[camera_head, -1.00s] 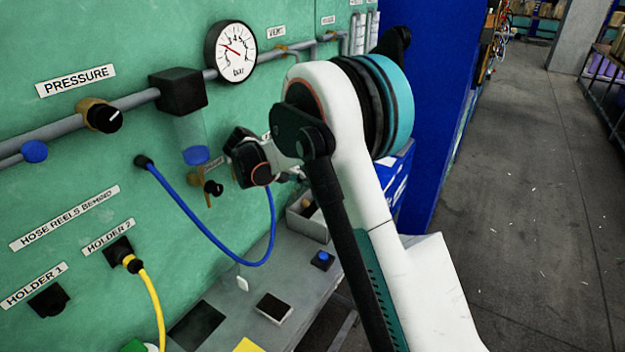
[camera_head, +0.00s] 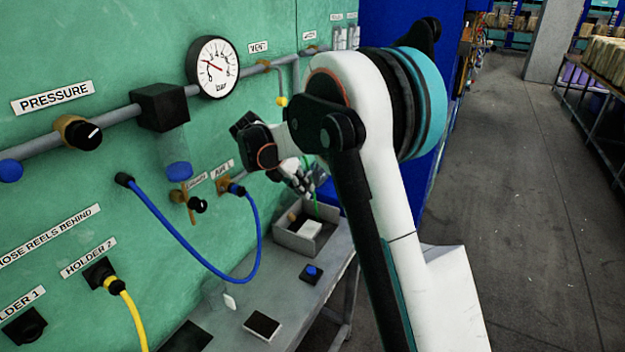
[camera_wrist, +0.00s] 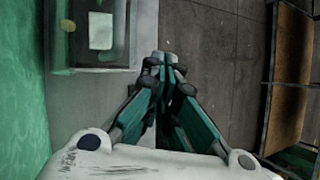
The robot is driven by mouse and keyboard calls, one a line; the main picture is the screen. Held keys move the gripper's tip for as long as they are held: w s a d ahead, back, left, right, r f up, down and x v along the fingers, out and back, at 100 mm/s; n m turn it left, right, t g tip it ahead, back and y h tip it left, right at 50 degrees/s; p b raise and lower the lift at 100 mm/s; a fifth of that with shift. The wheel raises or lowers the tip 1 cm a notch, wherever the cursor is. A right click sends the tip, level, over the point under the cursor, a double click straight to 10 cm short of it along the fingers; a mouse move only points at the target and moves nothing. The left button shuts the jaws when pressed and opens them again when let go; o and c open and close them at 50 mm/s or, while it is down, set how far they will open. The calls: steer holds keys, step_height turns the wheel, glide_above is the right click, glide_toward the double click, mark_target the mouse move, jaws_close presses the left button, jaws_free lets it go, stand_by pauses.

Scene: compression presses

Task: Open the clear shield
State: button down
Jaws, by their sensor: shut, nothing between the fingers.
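A faint clear panel with a white tab (camera_head: 230,302) stands on the grey bench (camera_head: 262,298), low in the head view; it looks like the clear shield (camera_head: 213,290), but its outline is hard to make out. My gripper (camera_head: 305,185) is beyond it and higher, to the upper right, near the green wall and above the grey tray. In the wrist view my gripper (camera_wrist: 164,60) has its fingertips together with nothing between them. The shield cannot be made out in the wrist view.
A grey tray (camera_head: 281,238) holding a white block (camera_head: 309,229) is below my gripper. A blue button (camera_head: 311,271) and a dark pad (camera_head: 262,325) are on the bench. A blue hose (camera_head: 185,237) hangs from the green wall. Open floor (camera_head: 520,220) lies right.

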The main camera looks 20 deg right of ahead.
step_height(320, 180, down, 10)
steer(key=s+m+y+b, duration=0.1)
steer(key=s+m+y, duration=0.1)
steer(key=m+y, duration=0.4)
steer(key=m+t+y+b, duration=0.4)
steer(key=m+t+y, duration=1.05)
steer(key=m, duration=1.45)
glide_toward(309, 175)
steer(key=shift+t+h, duration=0.55)
steer(key=shift+h, duration=0.1)
steer(key=b+x, duration=0.3)
steer(key=x, duration=0.3)
steer(key=shift+w+a, duration=0.1)
steer(key=shift+a, duration=0.35)
steer(key=shift+w, duration=0.1)
